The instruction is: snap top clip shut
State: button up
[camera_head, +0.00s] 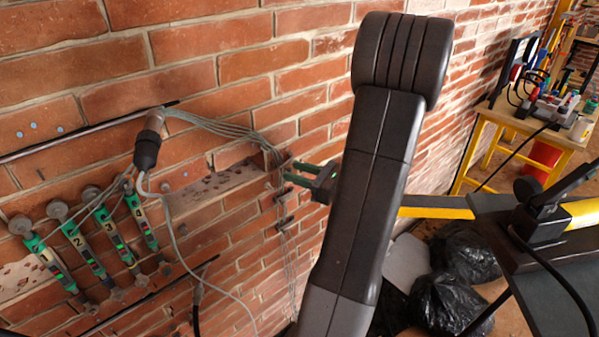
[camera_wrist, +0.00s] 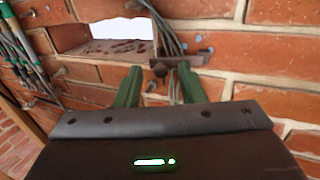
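Small dark metal clips sit on the brick wall along a bundle of thin grey cables (camera_head: 233,129). The upper clip (camera_head: 283,195) is just left of my gripper (camera_head: 309,174) in the head view. In the wrist view a brown clip (camera_wrist: 182,61) lies just beyond my gripper (camera_wrist: 160,78), with the cables (camera_wrist: 166,30) coming down to it from above. The green fingers are apart with nothing visible between their tips. I cannot tell whether the clip is open or shut, or whether a finger touches it.
A black connector (camera_head: 147,150) hangs upper left, above several green numbered gauges (camera_head: 89,240). A recess (camera_wrist: 100,38) opens in the wall left of the clip. Black bags (camera_head: 447,303) lie on the floor. A yellow-legged workbench (camera_head: 535,125) with tools stands at the far right.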

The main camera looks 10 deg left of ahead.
grip_shut()
jog(key=shift+s+a+m+t+h+b, duration=0.1)
jog(key=shift+a+m+t+h+b, duration=0.3)
jog(key=shift+m+t+h, duration=0.5)
jog(key=shift+s+a+m+t+h+b, duration=0.1)
jog(key=shift+a+m+t+h+b, duration=0.15)
jog(key=shift+a+m+t+h, duration=0.7)
jog(key=shift+m+t+h+b, duration=0.15)
jog(key=shift+m+t+b, duration=0.3)
jog(key=shift+t, duration=0.9)
grip_release()
jog(key=v, duration=1.3)
jog(key=shift+s+d+b, duration=0.25)
jog(key=shift+d+b, duration=0.05)
jog(key=shift+d, duration=0.05)
